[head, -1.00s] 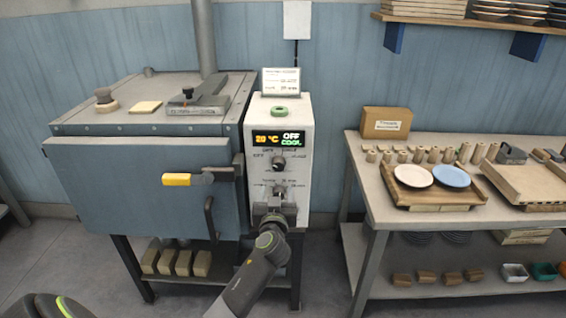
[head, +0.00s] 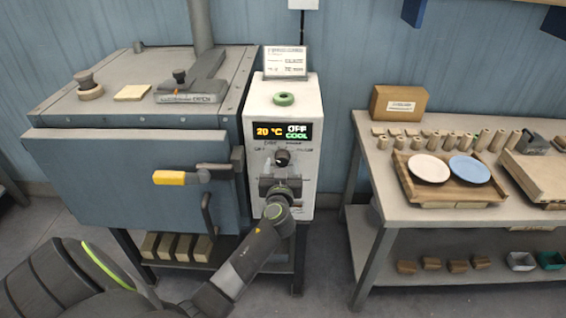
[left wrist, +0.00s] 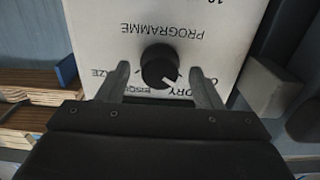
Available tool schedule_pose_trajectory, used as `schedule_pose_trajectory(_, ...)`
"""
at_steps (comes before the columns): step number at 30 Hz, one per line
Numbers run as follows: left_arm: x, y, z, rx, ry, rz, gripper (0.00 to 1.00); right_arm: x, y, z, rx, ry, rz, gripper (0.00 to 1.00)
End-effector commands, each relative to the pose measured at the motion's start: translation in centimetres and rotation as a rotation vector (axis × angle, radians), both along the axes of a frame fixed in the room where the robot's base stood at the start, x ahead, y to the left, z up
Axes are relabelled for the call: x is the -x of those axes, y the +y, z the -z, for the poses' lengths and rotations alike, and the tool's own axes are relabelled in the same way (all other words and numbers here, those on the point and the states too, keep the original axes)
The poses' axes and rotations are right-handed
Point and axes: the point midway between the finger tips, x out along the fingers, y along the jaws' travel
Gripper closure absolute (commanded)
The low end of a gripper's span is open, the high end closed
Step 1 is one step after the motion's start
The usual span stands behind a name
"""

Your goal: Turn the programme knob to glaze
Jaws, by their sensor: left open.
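The programme knob (head: 282,158) is the small dark upper knob on the white control panel (head: 255,125). In the left wrist view the knob (left wrist: 158,64) shows upside down with the word PROGRAMME beside it. Its white pointer mark points to the picture's lower right. Part of the glaze label shows at the left; other labels are partly hidden by my fingers. My left gripper (head: 280,183) is in front of the panel just below the knob in the head view. Its fingers are open, one on each side of the knob, with visible gaps. My right gripper is out of view.
The display (head: 283,132) reads 20 °C, OFF and COOL. The blue kiln door (head: 130,175) with its yellow handle (head: 175,178) is left of the panel. A table (head: 380,125) with plates stands to the right, with a floor gap between.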

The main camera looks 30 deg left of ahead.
Motion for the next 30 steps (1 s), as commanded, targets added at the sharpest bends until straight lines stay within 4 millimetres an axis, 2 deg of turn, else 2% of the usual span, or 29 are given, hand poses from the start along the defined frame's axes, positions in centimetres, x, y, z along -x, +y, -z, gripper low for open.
schedule_pose_trajectory(4,0.01,-0.01,0.03,0.000,0.000,0.000,0.40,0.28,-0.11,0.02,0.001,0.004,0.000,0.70)
schedule_pose_trajectory(14,-0.01,0.00,0.00,0.000,0.000,0.000,0.84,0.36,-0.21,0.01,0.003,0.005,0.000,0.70)
schedule_pose_trajectory(23,-0.02,-0.01,0.02,-0.030,0.017,0.000,0.85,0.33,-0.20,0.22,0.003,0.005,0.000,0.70)
schedule_pose_trajectory(30,-0.03,-0.03,0.07,-0.144,0.086,0.002,0.85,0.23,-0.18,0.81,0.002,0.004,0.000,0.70)
